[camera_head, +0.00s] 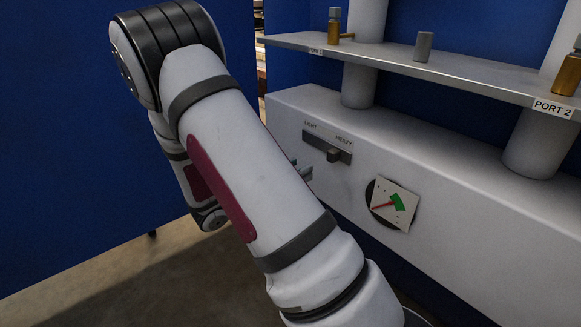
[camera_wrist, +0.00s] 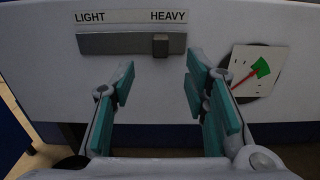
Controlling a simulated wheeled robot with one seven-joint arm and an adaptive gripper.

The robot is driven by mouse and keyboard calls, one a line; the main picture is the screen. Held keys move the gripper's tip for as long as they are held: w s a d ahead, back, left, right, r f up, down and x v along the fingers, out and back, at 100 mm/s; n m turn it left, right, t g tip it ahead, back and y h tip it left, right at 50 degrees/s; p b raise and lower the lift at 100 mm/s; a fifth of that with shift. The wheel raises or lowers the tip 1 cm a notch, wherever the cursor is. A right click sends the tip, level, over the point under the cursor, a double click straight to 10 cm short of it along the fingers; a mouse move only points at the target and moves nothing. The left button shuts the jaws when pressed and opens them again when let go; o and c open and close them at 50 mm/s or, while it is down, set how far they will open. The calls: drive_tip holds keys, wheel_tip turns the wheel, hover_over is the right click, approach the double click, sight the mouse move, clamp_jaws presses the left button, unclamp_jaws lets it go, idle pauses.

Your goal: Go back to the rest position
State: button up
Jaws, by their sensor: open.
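My gripper (camera_wrist: 158,90) is open and empty in the wrist view, its teal finger pads apart, in front of the white panel just below the slider. In the head view my arm hides most of it; only a small part shows beside the arm. The slider knob (camera_wrist: 160,45) sits toward the HEAVY end of its dark track (camera_wrist: 115,44). The right finger's tip is close to the knob; I cannot tell whether they touch. The knob also shows in the head view (camera_head: 334,155).
A gauge (camera_head: 393,204) with a red needle and green zone is right of the slider. Above, a metal shelf (camera_head: 450,68) marked PORT 2 carries brass fittings (camera_head: 334,26) and a grey cylinder (camera_head: 423,46). Blue walls (camera_head: 60,150) stand left and behind. Floor (camera_head: 130,270) shows at lower left.

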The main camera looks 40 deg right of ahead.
drive_tip(key=s+a+r+m+g+y, duration=0.1)
drive_tip(key=s+a+r+m+y, duration=0.25)
drive_tip(key=s, duration=0.25)
drive_tip(key=s+a+r+m+g+y, duration=0.2)
drive_tip(key=s+r+m, duration=0.1)
drive_tip(key=s+m, duration=0.15)
drive_tip(key=s+a+r+m+g+y, duration=0.1)
drive_tip(key=s+a+r+m+y, duration=0.1)
drive_tip(key=s+r+m+y, duration=0.3)
drive_tip(key=s+a+f+m+t+y, duration=0.1)
drive_tip(key=s+a+m+t+y, duration=0.2)
drive_tip(key=s+a, duration=0.5)
drive_tip(key=s+a+m+t+y, duration=0.2)
drive_tip(key=s+a+y, duration=0.35)
drive_tip(key=a, duration=0.55)
wheel_tip(320, 180, up, 31)
drive_tip(key=t+h+p, duration=0.1)
drive_tip(key=t+p, duration=0.3)
drive_tip(key=p, duration=2.5)
drive_tip(key=shift+s+d+r+n+p, duration=0.15)
drive_tip(key=shift+d+r+n+p, duration=0.05)
drive_tip(key=shift+d+n+p, duration=0.2)
